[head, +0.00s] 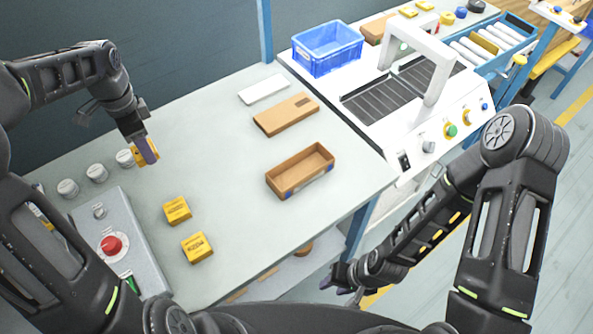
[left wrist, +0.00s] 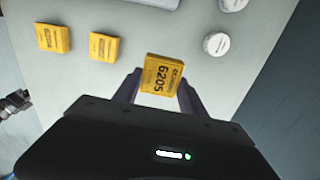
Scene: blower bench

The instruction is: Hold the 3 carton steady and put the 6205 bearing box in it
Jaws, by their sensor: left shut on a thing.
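The 6205 bearing box (left wrist: 162,76) is yellow with dark print, held between the fingers of my left gripper (left wrist: 158,92). In the head view my left gripper (head: 147,150) is shut on this box (head: 138,155), at the left of the bench; I cannot tell whether the box touches the bench. An open brown carton (head: 300,170) stands at the bench's right side, empty, with a blue mark at its near corner. I cannot read a 3 on it. My right gripper (head: 345,285) hangs low past the bench's front edge, away from the carton; its fingers are too small to judge.
Two more yellow boxes (head: 177,210) (head: 197,247) lie mid-bench. White round items (head: 97,173) and a control box with a red button (head: 112,245) are at left. A flat brown carton (head: 286,114), a white slab (head: 263,89) and a blue crate (head: 327,48) lie behind. The bench middle is clear.

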